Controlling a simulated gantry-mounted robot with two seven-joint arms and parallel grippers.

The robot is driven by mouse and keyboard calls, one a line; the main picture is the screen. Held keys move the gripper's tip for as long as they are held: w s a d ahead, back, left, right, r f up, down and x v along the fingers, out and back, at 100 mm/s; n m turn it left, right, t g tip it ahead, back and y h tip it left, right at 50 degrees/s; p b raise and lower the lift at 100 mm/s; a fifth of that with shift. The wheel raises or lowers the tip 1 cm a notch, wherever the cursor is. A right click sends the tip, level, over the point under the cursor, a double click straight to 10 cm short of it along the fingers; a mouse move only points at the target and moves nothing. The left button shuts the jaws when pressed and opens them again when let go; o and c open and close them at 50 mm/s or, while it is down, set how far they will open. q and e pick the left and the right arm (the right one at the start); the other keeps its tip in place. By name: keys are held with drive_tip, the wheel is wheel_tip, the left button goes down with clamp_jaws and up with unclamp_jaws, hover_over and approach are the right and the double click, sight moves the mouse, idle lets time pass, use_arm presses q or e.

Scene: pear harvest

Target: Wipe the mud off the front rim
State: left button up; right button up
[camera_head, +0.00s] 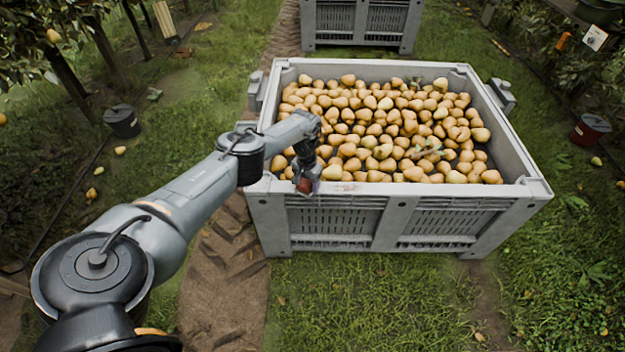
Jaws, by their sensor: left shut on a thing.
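A grey slatted crate (391,236) full of yellow-brown pears (375,125) stands ahead of me. Its front rim (440,189) runs across the near side and looks pale grey. My left gripper (306,181) points down at the left part of the front rim. It is shut on a small reddish block (305,186), which is at the rim. Whether the block touches the rim is hard to tell. The gripper hides the rim just behind it. My right gripper is not in view.
A second grey crate (361,41) stands behind. A dark bucket (122,121) sits on the left and a reddish bucket (590,130) on the right. Pear trees line both sides. Open grass (375,300) lies before the crate, beside a muddy wheel track (222,285).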

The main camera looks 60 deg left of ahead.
sight(287, 187)
use_arm(q)
drive_tip(key=shift+s+a, duration=0.2)
drive_tip(key=shift+s+a+p, duration=0.45)
drive_tip(key=shift+s+p, duration=0.3)
drive_tip(key=shift+p, duration=0.1)
drive_tip(key=shift+s+a+f+p, duration=0.1)
drive_tip(key=shift+s+a+p, duration=0.25)
drive_tip(key=shift+s+a, duration=0.25)
drive_tip(key=shift+s+a+p, duration=0.2)
drive_tip(key=shift+s+p, duration=0.35)
drive_tip(key=shift+s, duration=0.1)
drive_tip(key=shift+s+a+p, duration=0.25)
drive_tip(key=shift+s+a, duration=0.05)
drive_tip(key=shift+s, duration=0.2)
drive_tip(key=shift+s+a+p, duration=0.2)
drive_tip(key=shift+s+a, duration=0.05)
drive_tip(key=shift+s, duration=0.2)
wheel_tip(287, 187, up, 4)
drive_tip(key=p, duration=0.4)
drive_tip(key=shift+r, duration=0.25)
drive_tip(key=shift+r+p, duration=0.85)
drive_tip(key=shift+p, duration=0.15)
